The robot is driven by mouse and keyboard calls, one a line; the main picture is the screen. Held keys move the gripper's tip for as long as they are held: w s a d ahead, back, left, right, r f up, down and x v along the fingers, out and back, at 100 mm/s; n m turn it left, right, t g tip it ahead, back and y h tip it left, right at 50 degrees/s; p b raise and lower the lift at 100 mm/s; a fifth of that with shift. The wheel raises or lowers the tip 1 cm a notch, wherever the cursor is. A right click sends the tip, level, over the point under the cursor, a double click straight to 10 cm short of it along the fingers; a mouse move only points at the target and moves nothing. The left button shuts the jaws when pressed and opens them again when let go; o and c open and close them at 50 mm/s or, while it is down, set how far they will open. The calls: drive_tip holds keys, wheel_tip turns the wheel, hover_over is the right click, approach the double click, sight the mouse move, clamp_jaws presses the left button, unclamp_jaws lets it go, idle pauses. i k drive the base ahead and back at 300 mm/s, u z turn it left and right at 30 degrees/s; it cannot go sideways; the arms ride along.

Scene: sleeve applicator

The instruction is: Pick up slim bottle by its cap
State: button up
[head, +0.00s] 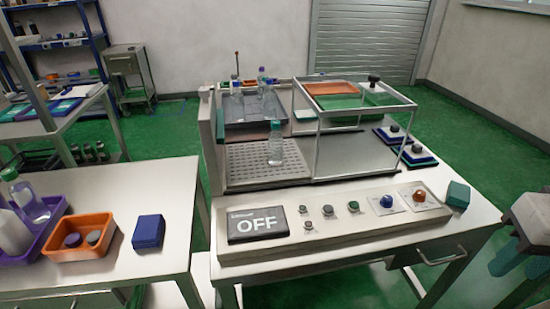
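A clear bottle with a green cap (275,144) stands upright on the perforated plate (240,172) of the applicator. Several more bottles stand behind it at the grey sloped tray (238,108). One is a clear bottle (269,102) in the tray, and another, with a purple cap (261,71), is farther back. Which one is the slim bottle I cannot tell for sure. A grey and teal part at the right edge looks like my arm. I cannot make out my gripper or its fingertips.
The control panel (330,229) with an OFF display and buttons lies in front. A left table holds a purple bin, an orange bin (60,225) and a blue box (148,231).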

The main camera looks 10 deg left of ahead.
sight(276, 136)
drive_tip(key=z, duration=0.25)
drive_tip(key=k, duration=0.15)
drive_tip(key=u, duration=0.95)
drive_tip(key=i, duration=0.95)
